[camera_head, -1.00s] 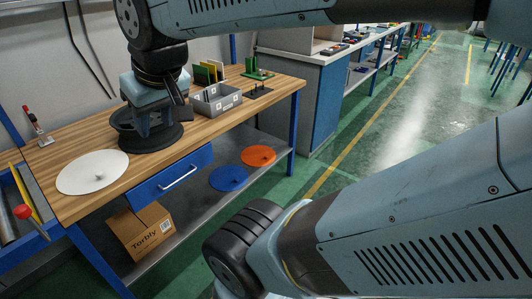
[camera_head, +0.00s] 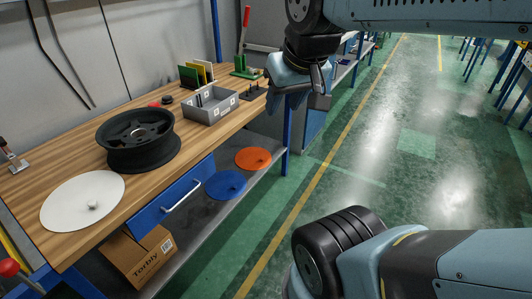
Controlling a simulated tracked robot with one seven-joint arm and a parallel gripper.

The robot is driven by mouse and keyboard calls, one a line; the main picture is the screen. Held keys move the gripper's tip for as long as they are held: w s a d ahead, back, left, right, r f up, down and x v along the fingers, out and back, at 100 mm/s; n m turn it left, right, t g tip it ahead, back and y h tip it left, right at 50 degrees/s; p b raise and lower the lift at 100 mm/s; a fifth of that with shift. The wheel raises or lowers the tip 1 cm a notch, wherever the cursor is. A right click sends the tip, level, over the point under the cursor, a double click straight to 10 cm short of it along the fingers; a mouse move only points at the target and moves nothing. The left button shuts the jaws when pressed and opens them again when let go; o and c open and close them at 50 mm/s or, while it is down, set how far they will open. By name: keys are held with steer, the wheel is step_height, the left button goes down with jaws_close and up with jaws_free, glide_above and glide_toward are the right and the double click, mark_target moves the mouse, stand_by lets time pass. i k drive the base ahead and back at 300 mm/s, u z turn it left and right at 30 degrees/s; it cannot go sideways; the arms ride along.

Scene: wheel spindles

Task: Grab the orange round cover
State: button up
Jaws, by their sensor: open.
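The orange round cover (camera_head: 253,158) lies flat on the lower grey shelf under the workbench, right of the blue round cover (camera_head: 226,184). A small knob shows near its middle. My gripper (camera_head: 290,106) hangs from my arm at the bench's right end, above and to the right of the orange cover. It points downward, is open and appears empty. It is apart from the cover.
On the wooden bench (camera_head: 45,184) stand a black wheel rim (camera_head: 138,140), a white round cover (camera_head: 82,201) and a grey bin (camera_head: 210,105). A blue drawer (camera_head: 175,196) and bench leg are near the shelf. A cardboard box (camera_head: 137,257) sits lower left. Green floor at right is clear.

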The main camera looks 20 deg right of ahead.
mark_target(250, 158)
steer(key=z, duration=0.35)
steer(key=i, duration=1)
steer(key=z, duration=2.4)
steer(key=i, duration=0.95)
